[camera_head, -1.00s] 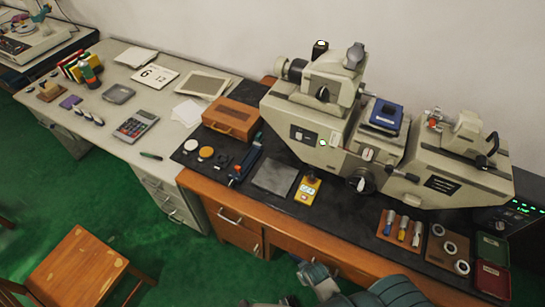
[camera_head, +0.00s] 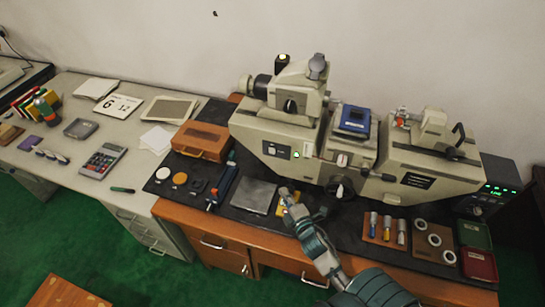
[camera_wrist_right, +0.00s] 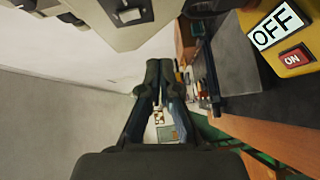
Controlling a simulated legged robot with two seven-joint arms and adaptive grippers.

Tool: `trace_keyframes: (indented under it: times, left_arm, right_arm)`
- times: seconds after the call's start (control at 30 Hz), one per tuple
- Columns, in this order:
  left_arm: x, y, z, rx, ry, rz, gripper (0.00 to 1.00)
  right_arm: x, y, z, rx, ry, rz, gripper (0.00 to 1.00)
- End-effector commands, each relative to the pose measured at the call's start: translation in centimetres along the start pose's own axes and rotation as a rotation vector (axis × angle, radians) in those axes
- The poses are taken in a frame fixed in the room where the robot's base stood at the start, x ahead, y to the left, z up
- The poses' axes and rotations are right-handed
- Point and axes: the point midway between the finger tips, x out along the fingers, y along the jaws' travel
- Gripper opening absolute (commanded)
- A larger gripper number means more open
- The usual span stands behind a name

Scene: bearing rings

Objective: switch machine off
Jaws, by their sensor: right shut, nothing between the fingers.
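The beige machine (camera_head: 345,160) stands on the black mat at the back of the desk. Its front left has a small dark switch panel (camera_head: 271,150) and a lit green lamp (camera_head: 296,155). A yellow box (camera_head: 283,208) lies on the mat before the machine, partly hidden by my right gripper (camera_head: 284,192). In the right wrist view the box (camera_wrist_right: 283,60) carries an "OFF" label and a red "ON" button (camera_wrist_right: 294,58). My right gripper (camera_wrist_right: 164,70) is shut and empty, its fingertips beside the box. A rocker switch (camera_wrist_right: 128,12) shows on the machine above. My left gripper is out of view.
A grey plate (camera_head: 253,196) and a blue tool (camera_head: 223,186) lie left of the yellow box. A wooden case (camera_head: 200,142) stands behind them. Ring and tool trays (camera_head: 435,243) lie to the right, near a lit display unit (camera_head: 490,195).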

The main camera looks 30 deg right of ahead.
Motion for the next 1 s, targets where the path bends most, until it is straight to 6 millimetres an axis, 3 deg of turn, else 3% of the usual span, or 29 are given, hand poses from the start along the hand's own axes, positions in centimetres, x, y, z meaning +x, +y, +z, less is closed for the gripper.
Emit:
trace_keyframes:
  times: [0.2, 0.37, 0.67, 0.77, 1.0]
  left_arm:
    - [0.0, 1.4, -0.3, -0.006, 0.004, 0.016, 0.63]
    - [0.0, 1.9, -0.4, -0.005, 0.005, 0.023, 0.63]
    - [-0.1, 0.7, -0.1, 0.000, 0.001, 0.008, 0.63]
    - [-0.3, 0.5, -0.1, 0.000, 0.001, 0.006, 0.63]
    - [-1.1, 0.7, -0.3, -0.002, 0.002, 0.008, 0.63]
  right_arm:
    - [0.7, 2.8, -0.6, -0.189, 0.060, 0.139, 0.00]
    - [0.7, 3.1, -1.1, -0.208, 0.066, 0.153, 0.00]
    - [1.2, 3.1, -0.7, -0.202, 0.066, 0.151, 0.00]
    - [2.3, 3.4, -0.7, -0.200, 0.066, 0.152, 0.00]
    - [7.2, 4.2, -1.2, -0.199, 0.065, 0.152, 0.00]
